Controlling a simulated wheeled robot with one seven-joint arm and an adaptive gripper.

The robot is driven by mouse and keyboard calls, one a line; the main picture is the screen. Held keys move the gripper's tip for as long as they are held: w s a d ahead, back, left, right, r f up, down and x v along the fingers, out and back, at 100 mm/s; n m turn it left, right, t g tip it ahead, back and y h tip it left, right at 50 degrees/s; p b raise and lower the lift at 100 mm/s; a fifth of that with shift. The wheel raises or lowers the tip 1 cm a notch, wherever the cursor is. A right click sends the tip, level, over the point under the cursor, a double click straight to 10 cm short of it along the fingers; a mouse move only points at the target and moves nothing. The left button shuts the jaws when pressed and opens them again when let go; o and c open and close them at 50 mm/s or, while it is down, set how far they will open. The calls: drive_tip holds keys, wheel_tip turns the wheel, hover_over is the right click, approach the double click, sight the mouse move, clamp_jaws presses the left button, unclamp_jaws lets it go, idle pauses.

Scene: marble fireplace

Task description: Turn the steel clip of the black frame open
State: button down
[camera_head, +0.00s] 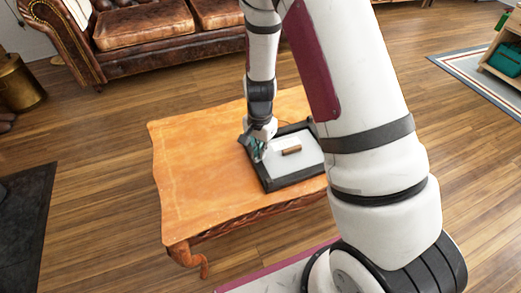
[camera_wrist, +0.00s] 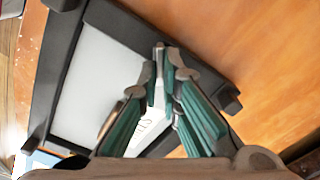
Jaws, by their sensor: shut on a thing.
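The black frame (camera_head: 268,176) lies flat on the table, with a pale panel (camera_head: 300,160) inside its border. It also shows in the wrist view as a black border (camera_wrist: 65,50) around the pale panel (camera_wrist: 95,85). My gripper (camera_head: 259,152) reaches down at the frame's left edge. In the wrist view, the teal-padded fingers of my gripper (camera_wrist: 160,78) close on a small grey piece, apparently the steel clip (camera_wrist: 160,52). The fingers hide most of it, so its angle is unclear. Partly covered lettering shows on a pale strip between the fingers.
A brown block (camera_head: 291,149) lies on the pale panel. The orange wooden table (camera_head: 195,165) is bare to the left of the frame. A brown leather sofa (camera_head: 145,35) stands behind it, and a brass bin (camera_head: 20,80) stands at the far left.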

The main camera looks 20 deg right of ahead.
drive_tip(key=n, duration=0.5)
drive_tip(key=shift+w+a+n+p, duration=0.15)
drive_tip(key=shift+a+n+p, duration=0.05)
drive_tip(key=shift+n+p, duration=0.15)
drive_tip(key=n, duration=0.5)
drive_tip(key=shift+a+p, duration=0.2)
drive_tip(key=shift+p, duration=0.2)
drive_tip(key=shift+n, duration=0.35)
drive_tip(key=c, duration=1.8)
unclamp_jaws()
drive_tip(key=shift+w+r, duration=0.1)
wheel_tip(320, 180, up, 12)
drive_tip(key=shift+f, duration=0.1)
